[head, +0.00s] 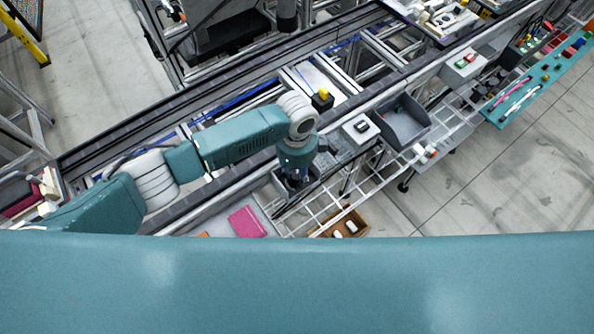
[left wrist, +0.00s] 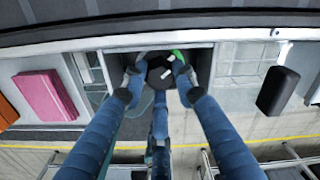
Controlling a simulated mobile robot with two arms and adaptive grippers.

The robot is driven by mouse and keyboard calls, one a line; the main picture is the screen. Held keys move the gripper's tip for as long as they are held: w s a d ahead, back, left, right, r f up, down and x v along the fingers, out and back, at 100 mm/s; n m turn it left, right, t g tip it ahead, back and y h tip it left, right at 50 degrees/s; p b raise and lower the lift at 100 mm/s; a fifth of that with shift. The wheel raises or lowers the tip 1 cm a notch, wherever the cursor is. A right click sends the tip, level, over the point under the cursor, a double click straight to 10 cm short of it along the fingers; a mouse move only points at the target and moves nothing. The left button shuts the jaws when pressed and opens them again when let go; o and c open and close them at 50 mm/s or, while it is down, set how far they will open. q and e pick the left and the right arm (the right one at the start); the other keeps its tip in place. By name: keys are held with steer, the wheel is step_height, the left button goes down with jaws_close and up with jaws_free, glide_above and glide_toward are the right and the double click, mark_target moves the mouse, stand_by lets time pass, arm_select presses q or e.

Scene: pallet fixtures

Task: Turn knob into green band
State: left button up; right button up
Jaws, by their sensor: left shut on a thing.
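In the left wrist view a dark round knob (left wrist: 158,84) with white marks sits in a dark recess between my fingers. A small green patch, seemingly part of the green band (left wrist: 178,54), shows at its upper right edge. The rest of the band is hidden or too small to make out, and I cannot tell exactly where the knob points. My left gripper (left wrist: 158,88) has its blue fingers closed around the knob's sides. In the head view the left gripper (head: 295,178) points down into a grey box (head: 312,187), and the arm hides the knob. My right gripper is not in view.
A pink block (head: 247,222) lies on the bench left of the box. A wooden tray (head: 357,229) holds small white items. A dark grey bin (head: 403,122) and a black box with a yellow top (head: 322,98) stand nearby. Conveyor rails run behind.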

mark_target(296, 175)
arm_select(q)
steer(key=shift+w+a, duration=0.1)
steer(key=shift+a, duration=0.1)
steer(key=o, duration=1.2)
steer(key=shift+c, duration=0.2)
steer(key=shift+d+r, duration=0.1)
steer(key=shift+r, duration=0.15)
step_height(296, 175, up, 12)
steer(key=shift+f, duration=0.2)
steer(key=shift+f, duration=0.1)
